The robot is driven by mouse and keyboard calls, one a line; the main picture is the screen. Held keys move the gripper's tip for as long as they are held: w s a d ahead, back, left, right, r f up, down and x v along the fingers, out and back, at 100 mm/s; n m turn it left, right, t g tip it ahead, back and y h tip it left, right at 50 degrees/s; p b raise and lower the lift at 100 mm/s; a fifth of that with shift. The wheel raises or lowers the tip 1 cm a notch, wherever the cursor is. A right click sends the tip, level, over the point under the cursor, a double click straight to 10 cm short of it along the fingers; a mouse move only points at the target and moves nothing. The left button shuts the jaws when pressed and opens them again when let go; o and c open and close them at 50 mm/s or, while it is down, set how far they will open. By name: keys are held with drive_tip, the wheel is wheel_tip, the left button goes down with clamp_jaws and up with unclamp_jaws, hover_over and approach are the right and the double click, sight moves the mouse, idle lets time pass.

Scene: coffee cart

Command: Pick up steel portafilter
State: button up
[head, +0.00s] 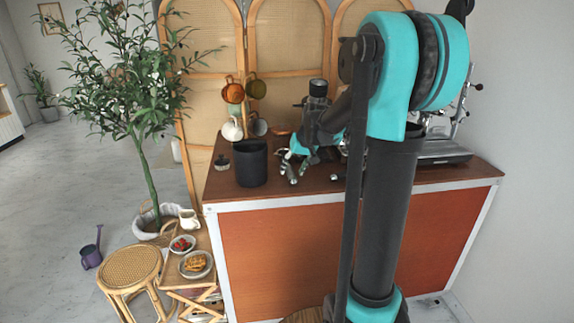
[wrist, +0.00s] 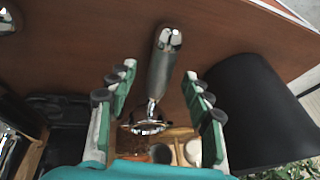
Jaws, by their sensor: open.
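In the wrist view the steel portafilter (wrist: 163,66) lies on the brown counter top, its handle pointing away toward the top and its shiny round head (wrist: 147,124) nearer the bottom. My gripper (wrist: 158,82) is open, with one finger on either side of the portafilter. Gaps show between the fingers and the handle, and nothing is held. In the head view my gripper (head: 289,167) is low over the counter, just right of the black bin. Small shiny parts show there, but I cannot tell the portafilter apart from the fingers.
The black bin (head: 251,165) stands close beside my gripper; it also fills the right of the wrist view (wrist: 255,110). The brown counter top (head: 325,187) has bare room along its front edge. A metal machine (head: 445,152) stands at the right, partly hidden by my arm.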

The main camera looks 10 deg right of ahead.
drive_tip(key=shift+x, duration=0.9)
clamp_jaws()
